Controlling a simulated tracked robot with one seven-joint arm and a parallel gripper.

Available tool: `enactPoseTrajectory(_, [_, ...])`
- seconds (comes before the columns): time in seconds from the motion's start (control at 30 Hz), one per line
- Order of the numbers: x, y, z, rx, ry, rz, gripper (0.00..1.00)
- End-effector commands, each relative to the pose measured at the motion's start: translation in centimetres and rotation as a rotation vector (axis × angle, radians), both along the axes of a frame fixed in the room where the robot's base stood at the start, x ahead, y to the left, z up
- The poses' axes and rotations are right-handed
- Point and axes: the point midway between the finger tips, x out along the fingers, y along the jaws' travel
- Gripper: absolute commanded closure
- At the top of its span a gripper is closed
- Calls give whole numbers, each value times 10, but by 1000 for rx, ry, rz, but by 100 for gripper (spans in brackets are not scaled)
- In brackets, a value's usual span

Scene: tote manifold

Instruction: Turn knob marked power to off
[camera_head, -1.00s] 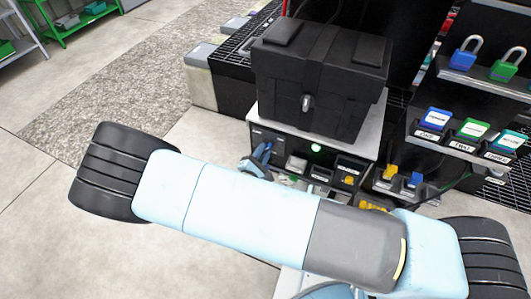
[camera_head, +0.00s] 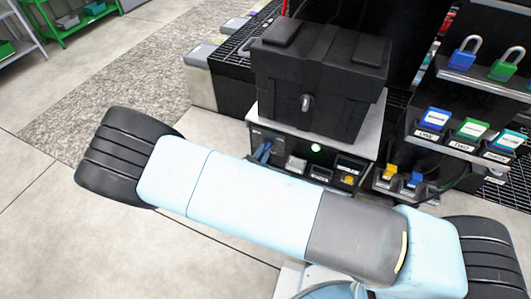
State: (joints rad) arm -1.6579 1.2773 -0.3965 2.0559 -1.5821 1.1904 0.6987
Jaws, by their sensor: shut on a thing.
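The black control panel (camera_head: 327,164) stands low under a black case. It has a lit green lamp (camera_head: 315,148), a pale switch (camera_head: 296,164) and a small yellow knob (camera_head: 349,180) on its front. Its labels are too small to read, so I cannot tell which control is marked power.
The black latched case (camera_head: 318,80) sits on a light ledge above the panel. At the right are racks with padlocks (camera_head: 463,55) and coloured tags (camera_head: 433,118). A green shelf (camera_head: 75,20) stands far left. The floor at left is clear.

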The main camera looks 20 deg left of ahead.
Motion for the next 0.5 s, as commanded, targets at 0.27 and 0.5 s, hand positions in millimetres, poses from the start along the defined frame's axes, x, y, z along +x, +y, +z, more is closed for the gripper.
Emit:
enactPoseTrajectory(0.27, [-2, -2, -4, -261, 33, 1, 100])
enactPoseTrajectory(0.5, [-2, -3, -4, -488, 52, -1, 100])
